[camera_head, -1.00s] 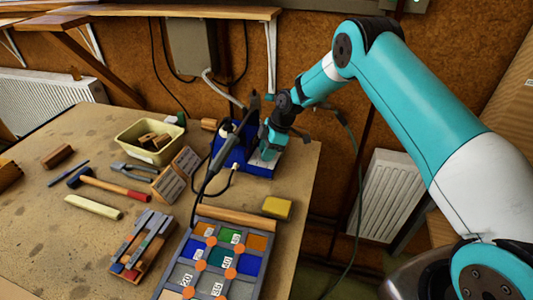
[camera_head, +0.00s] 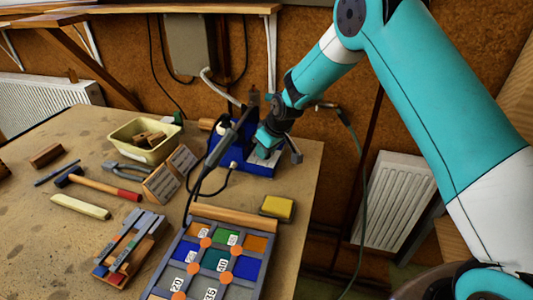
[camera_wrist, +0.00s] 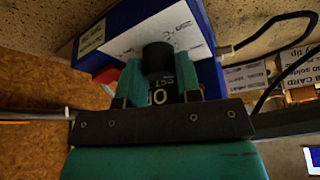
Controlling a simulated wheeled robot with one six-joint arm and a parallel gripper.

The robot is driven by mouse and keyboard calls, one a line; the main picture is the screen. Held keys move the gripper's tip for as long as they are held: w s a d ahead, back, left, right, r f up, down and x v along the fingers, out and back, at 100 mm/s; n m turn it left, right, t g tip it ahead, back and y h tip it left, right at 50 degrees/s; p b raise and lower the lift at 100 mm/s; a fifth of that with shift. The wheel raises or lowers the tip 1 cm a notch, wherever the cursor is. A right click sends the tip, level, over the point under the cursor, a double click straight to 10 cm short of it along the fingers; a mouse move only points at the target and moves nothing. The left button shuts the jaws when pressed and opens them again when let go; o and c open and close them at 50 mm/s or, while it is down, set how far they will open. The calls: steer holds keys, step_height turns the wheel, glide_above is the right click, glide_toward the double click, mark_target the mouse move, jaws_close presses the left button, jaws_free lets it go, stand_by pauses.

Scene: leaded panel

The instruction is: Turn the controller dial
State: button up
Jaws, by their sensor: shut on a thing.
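The soldering controller is a blue box (camera_head: 235,157) with a pale front panel, near the back right corner of the bench. My gripper (camera_head: 264,147) is at that panel and hides much of it. In the wrist view the blue box (camera_wrist: 208,50) fills the upper middle, with the white panel tilted. The dial is a black round knob (camera_wrist: 157,60) with white figures below it. My teal fingers are on both sides of the dial, shut on it. The dial's setting cannot be read clearly.
A soldering iron (camera_head: 218,150) with its cable stands just left of the controller. The leaded panel (camera_head: 248,267), a yellow sponge (camera_head: 277,207) and a tub (camera_head: 128,139) lie nearby. A hammer (camera_head: 100,185) and other tools lie left. A shelf (camera_head: 180,9) hangs above.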

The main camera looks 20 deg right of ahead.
steer(key=m+h+b, duration=0.1)
steer(key=m, duration=0.1)
steer(key=m+h+b, duration=0.1)
steer(key=m, duration=0.2)
steer(key=shift+a+f+m+t, duration=0.1)
steer(key=shift+a+m+t, duration=0.05)
steer(key=shift+m+t, duration=0.15)
steer(key=m+h+b, duration=0.1)
steer(key=m+h, duration=0.1)
steer(key=m, duration=0.3)
steer(key=shift+b, duration=0.3)
steer(key=shift+m, duration=0.3)
steer(key=o, duration=0.9)
steer(key=v, duration=0.6)
steer(key=b+v, duration=0.1)
steer(key=v, duration=0.4)
steer(key=b+v, duration=0.1)
steer(key=v, duration=0.5)
steer(key=shift+w+a+r, duration=0.25)
steer(key=shift+a+r, duration=0.05)
steer(key=shift+r, duration=0.1)
